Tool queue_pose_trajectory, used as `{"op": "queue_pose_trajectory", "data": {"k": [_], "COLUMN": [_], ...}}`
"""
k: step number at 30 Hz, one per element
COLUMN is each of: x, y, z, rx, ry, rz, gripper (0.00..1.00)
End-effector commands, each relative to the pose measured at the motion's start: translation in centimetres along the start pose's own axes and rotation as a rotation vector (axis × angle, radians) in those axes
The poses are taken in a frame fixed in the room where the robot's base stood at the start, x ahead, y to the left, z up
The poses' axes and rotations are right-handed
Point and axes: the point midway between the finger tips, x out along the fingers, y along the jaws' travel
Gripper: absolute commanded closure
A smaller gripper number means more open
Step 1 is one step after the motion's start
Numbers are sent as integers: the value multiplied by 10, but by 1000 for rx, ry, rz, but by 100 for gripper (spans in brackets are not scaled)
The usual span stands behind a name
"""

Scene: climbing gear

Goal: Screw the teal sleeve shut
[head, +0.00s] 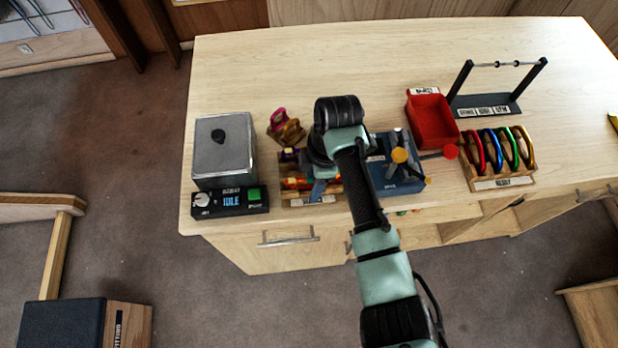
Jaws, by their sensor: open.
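My arm reaches over the front of the wooden bench. My gripper (316,184) points down over a wooden rack (296,203) at the front, left of centre. The gripper is open, with its wrist covering much of the rack. Orange, red and purple pieces show around it in the rack. A small blue piece shows by the fingers; I cannot tell whether it is a finger or gear. I cannot make out a teal sleeve, or whether the fingers touch anything. A pink carabiner (278,117) and a gold one (292,132) stand in a small holder behind.
A grey metal box (224,150) and a dial panel (230,203) stand left. A blue fixture (398,177) with yellow and red knobs stands close right. Further right are a red bin (431,122), a labelled carabiner rack (505,183) and a black bar stand (487,105). The bench's back is clear.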

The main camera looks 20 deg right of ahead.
Motion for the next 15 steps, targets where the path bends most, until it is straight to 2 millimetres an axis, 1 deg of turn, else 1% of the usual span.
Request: {"op": "queue_pose_trajectory", "data": {"k": [10,15], "x": [-1,-1], "y": [-7,-8], "z": [0,0], "rx": [0,-1], "ry": [1,0], "rz": [0,0], "gripper": [45,45]}}
